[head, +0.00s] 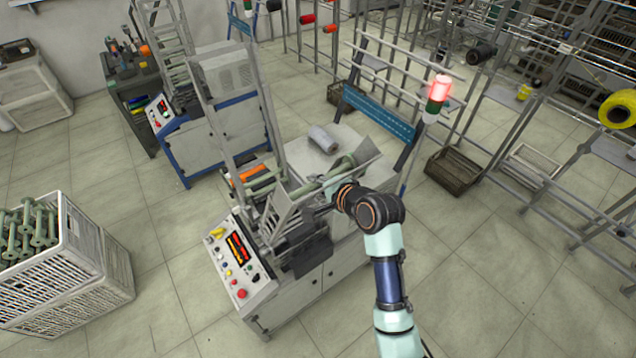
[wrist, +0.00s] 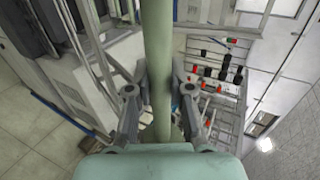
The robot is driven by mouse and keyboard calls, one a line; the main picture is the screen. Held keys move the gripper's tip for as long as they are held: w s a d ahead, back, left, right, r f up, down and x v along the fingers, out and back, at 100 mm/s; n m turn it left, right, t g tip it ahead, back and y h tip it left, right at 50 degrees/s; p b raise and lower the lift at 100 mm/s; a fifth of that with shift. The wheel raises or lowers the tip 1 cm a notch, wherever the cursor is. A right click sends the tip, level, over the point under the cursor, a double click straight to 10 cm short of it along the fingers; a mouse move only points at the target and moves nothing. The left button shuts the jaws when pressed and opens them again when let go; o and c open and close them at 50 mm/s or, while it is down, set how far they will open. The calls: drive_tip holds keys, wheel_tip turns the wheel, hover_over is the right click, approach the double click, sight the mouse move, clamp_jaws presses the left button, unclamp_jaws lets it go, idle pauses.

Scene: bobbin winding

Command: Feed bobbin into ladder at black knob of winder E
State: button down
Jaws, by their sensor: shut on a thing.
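My gripper (wrist: 159,98) is shut on a pale green bobbin (wrist: 157,45), whose shaft runs straight between the fingers in the wrist view. In the head view, my gripper (head: 328,190) is above the front winder, partly hidden by my wrist. Green bobbin parts (head: 342,166) show beside it; I cannot tell which belong to the held one. The slanted metal ladder (head: 283,208) of this winder lies just left of the gripper. The control panel (head: 238,262) has a lit display, a red button and small knobs. I cannot read a winder letter.
A second winder (head: 205,135) stands behind left. A white crate (head: 75,270) of green bobbins stands at the left. A grey spool (head: 322,139) lies on the front winder's top. A lamp post (head: 437,98) glows red at the right. Tall uprights rise beside the ladder.

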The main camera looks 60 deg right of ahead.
drive_tip(key=shift+w+d+f+b, duration=0.1)
drive_tip(key=shift+w+f+b, duration=0.15)
drive_tip(key=shift+f, duration=0.3)
drive_tip(key=shift+w+d+f+b, duration=0.15)
drive_tip(key=shift+w+f+b, duration=0.1)
drive_tip(key=shift+f, duration=0.3)
drive_tip(key=shift+w+d+f+b, duration=0.15)
drive_tip(key=shift+f+b, duration=0.1)
drive_tip(key=shift+f, duration=0.3)
drive_tip(key=c, duration=0.7)
unclamp_jaws()
drive_tip(key=shift+o, duration=0.2)
drive_tip(key=s+a+r+p, duration=0.4)
drive_tip(key=s+r+p, duration=0.3)
drive_tip(key=p, duration=0.2)
drive_tip(key=shift+r, duration=0.4)
